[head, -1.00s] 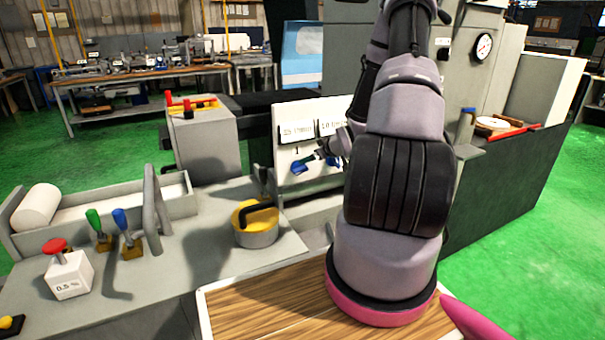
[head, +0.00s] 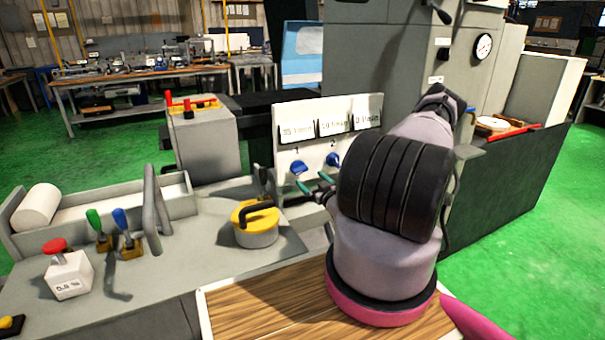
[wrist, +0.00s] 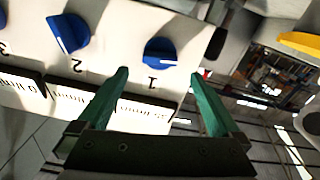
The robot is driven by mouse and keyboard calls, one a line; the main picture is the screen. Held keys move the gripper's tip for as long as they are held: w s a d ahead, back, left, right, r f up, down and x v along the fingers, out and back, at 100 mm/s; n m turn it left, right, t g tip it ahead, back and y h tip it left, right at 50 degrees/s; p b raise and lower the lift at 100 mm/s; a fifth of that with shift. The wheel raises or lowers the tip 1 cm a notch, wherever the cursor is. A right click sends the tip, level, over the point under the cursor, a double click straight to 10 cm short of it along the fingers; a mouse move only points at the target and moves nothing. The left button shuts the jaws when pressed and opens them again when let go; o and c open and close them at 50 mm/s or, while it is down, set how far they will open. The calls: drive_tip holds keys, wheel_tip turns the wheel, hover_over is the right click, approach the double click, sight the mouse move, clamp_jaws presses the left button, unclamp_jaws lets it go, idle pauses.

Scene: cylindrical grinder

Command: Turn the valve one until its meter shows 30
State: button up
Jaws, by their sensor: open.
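The white valve panel (head: 327,146) stands behind the bench, with valve one (head: 298,168), a blue knob, under the number 1. Its meter (head: 297,133) is small and blurred but seems to read about 35 l/min. Valve one shows in the wrist view (wrist: 160,50) too. My gripper (head: 313,182) is just below and in front of the panel. In the wrist view its green fingers (wrist: 160,73) are open and apart, pointing at valve one, with nothing between them. The knob lies just beyond the fingertips, seemingly not touched.
Valve two (head: 333,160), another blue knob, is close on the right of valve one. A yellow-topped pot (head: 256,224) with a black handle stands on the bench at left. Green and blue levers (head: 122,220) and a red-knobbed white box (head: 68,273) are further left.

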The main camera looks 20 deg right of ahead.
sight(302, 172)
drive_tip(key=w, duration=0.7)
drive_tip(key=shift+w+a, duration=0.1)
drive_tip(key=shift+w, duration=0.1)
